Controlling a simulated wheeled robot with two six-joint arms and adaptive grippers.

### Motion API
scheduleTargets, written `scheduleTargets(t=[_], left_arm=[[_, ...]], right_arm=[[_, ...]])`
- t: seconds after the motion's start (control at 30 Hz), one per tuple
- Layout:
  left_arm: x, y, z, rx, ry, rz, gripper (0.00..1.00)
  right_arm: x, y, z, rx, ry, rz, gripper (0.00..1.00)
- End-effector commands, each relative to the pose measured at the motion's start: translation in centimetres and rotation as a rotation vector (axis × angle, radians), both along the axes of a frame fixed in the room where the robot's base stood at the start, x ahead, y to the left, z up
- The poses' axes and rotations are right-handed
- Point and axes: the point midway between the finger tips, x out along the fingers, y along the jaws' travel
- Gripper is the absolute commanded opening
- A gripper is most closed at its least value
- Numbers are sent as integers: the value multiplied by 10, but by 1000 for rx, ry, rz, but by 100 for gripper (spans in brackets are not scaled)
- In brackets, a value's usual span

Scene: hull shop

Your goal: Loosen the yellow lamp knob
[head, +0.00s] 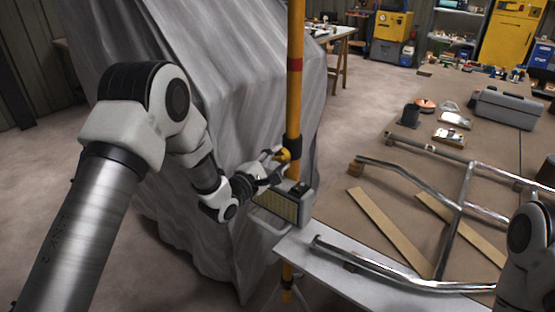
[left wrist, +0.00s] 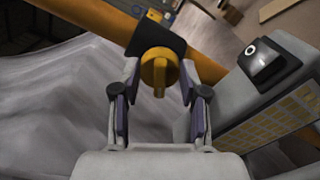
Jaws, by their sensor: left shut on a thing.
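The yellow lamp knob (left wrist: 159,70) is on a black clamp (left wrist: 153,45) around a yellow pole (head: 295,75). In the left wrist view it lies between the two fingers of my left gripper (left wrist: 158,88). In the head view my left gripper (head: 274,160) reaches the pole from the left and is shut on the knob (head: 284,155), which it partly hides. The work lamp (head: 303,209), a grey box with a yellow-gridded face, hangs on the pole just below. My right gripper is outside the views.
A grey draped cover (head: 232,90) stands close behind my left arm. A bench (head: 390,170) on the right carries a metal tube frame (head: 466,195), wooden strips (head: 390,232) and a grey toolbox (head: 505,108). Part of my right arm shows at the right edge.

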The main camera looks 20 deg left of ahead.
Motion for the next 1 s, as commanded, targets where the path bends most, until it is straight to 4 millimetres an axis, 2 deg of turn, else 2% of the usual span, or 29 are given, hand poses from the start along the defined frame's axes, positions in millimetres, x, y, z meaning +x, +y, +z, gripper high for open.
scheduleTargets(t=[0.6,0.63,0.7,1.0], left_arm=[[-1,1,-4,-47,26,2,8],[-1,0,-4,-47,26,2,50],[-1,0,-4,-46,25,1,69],[-1,0,-2,-46,22,1,69]], right_arm=[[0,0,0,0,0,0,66],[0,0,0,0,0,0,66],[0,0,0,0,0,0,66],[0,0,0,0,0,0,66]])
